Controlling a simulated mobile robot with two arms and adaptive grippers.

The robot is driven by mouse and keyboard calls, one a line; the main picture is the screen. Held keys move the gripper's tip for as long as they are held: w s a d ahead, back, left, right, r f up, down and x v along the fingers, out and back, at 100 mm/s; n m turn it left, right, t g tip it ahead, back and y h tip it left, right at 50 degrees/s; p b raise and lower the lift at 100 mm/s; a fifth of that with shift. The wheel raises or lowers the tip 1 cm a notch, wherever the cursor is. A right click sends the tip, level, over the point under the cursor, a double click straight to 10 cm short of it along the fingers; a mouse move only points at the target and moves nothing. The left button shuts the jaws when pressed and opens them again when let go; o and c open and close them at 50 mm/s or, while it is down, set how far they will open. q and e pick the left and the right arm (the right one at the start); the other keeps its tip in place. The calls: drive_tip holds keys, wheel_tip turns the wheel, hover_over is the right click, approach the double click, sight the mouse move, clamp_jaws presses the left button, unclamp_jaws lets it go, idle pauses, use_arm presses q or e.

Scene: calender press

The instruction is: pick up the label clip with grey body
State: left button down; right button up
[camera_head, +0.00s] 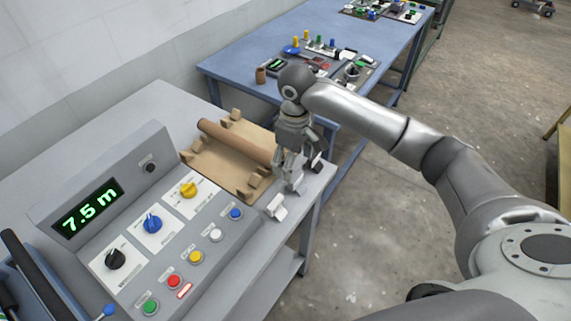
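My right gripper (297,168) points down over the right end of the grey bench. Its fingers look spread apart, one on the left and one on the right. A small pale grey clip-like piece (297,185) shows at the fingertips, partly hidden by them. I see no clear grip on it. A second small white and grey clip-like piece (277,207) lies at the bench's front edge, left of and nearer than the gripper, apart from it. At this size I cannot tell for certain which is the label clip with grey body. My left gripper is not in view.
A cardboard-brown cradle (218,170) with a brown roll (236,142) lies just left of the gripper. A control panel (130,215) with knobs, buttons and a "7.5 m" display fills the left. A blue table (225,66) with small items stands behind. Open floor lies right.

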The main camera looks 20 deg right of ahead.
sight(294, 176)
drive_tip(key=f, duration=0.2)
drive_tip(key=d+f+p, duration=0.1)
drive_tip(key=shift+w+f, duration=0.25)
drive_tip(key=shift+f, duration=0.35)
wheel_tip(294, 176, down, 4)
drive_tip(key=shift+s+a+f+p, duration=0.1)
drive_tip(key=shift+a+f+p, duration=0.1)
drive_tip(key=shift+p, duration=0.95)
drive_tip(key=shift+d+f, duration=0.1)
drive_tip(key=shift+f, duration=0.3)
drive_tip(key=shift+c, duration=0.2)
drive_tip(key=c, duration=0.5)
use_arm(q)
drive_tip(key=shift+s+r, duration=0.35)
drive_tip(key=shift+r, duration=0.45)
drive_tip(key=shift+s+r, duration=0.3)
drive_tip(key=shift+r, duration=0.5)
use_arm(e)
drive_tip(key=c, duration=0.4)
